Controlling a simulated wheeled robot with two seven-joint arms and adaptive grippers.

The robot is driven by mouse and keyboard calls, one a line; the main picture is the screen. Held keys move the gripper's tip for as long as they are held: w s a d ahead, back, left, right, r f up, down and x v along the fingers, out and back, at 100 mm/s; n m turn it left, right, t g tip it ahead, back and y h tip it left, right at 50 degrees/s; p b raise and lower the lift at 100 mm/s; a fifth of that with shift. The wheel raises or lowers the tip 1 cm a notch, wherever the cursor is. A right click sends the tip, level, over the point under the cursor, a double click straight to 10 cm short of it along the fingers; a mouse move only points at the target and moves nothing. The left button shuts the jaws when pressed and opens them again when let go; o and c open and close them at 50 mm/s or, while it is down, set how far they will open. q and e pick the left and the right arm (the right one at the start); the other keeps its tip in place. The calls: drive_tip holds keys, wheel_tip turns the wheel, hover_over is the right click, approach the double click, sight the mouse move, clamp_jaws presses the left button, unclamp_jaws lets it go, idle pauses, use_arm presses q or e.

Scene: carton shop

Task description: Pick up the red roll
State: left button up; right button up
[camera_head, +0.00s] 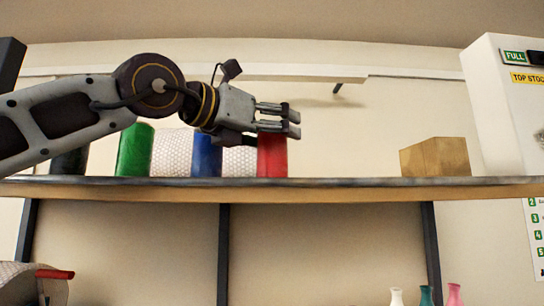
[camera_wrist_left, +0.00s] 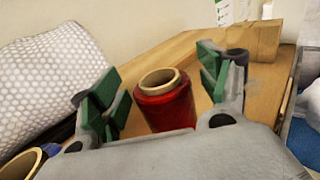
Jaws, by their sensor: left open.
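The red roll (camera_head: 272,156) stands upright on the shelf (camera_head: 340,188), to the right of a blue roll (camera_head: 206,153). In the left wrist view the red roll (camera_wrist_left: 164,103) shows its hollow tan core, and it stands between the two green-padded fingers. My left gripper (camera_head: 291,119) comes in from the left and covers the roll's top in the head view. In the left wrist view my left gripper (camera_wrist_left: 157,88) is open, with a gap on each side of the roll. My right gripper is in neither view.
A green roll (camera_head: 135,150) and a dark roll (camera_head: 70,161) stand farther left. White bubble-wrap rolls (camera_head: 171,153) stand behind. A cardboard box (camera_head: 436,157) is on the shelf's right part. The shelf between the red roll and the box is clear.

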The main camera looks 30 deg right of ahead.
use_arm(q)
drive_tip(key=c, duration=1.6)
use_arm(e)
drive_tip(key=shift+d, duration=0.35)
use_arm(q)
drive_tip(key=shift+r, duration=0.15)
drive_tip(key=shift+c, duration=0.2)
